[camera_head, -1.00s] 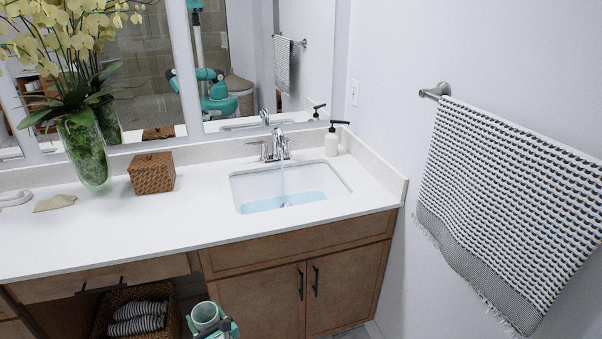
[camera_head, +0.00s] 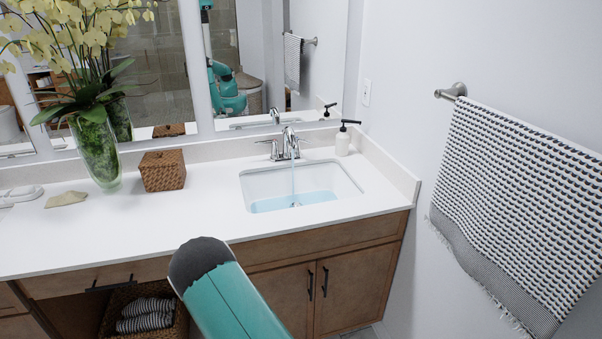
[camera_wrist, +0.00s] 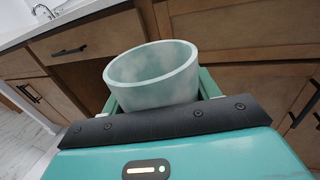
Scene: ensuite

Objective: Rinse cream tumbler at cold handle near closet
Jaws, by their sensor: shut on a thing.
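My gripper (camera_wrist: 160,98) is shut on a pale, green-tinted tumbler (camera_wrist: 152,78) in the wrist view. The tumbler's open mouth faces up, slightly tilted in the picture, in front of the wooden cabinet fronts. In the head view my teal arm link shows at the bottom, and neither gripper nor tumbler is visible. The chrome faucet (camera_head: 290,145) stands behind the sink (camera_head: 300,187), with a handle on each side of its spout. A thin water stream (camera_head: 293,178) runs into the sink, and bluish water covers the basin floor.
A soap bottle (camera_head: 342,143) stands right of the faucet. A woven box (camera_head: 162,171) and a glass vase of orchids (camera_head: 97,152) stand left on the white counter (camera_head: 150,230). A patterned towel (camera_head: 520,205) hangs on the right wall. The counter before the sink is clear.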

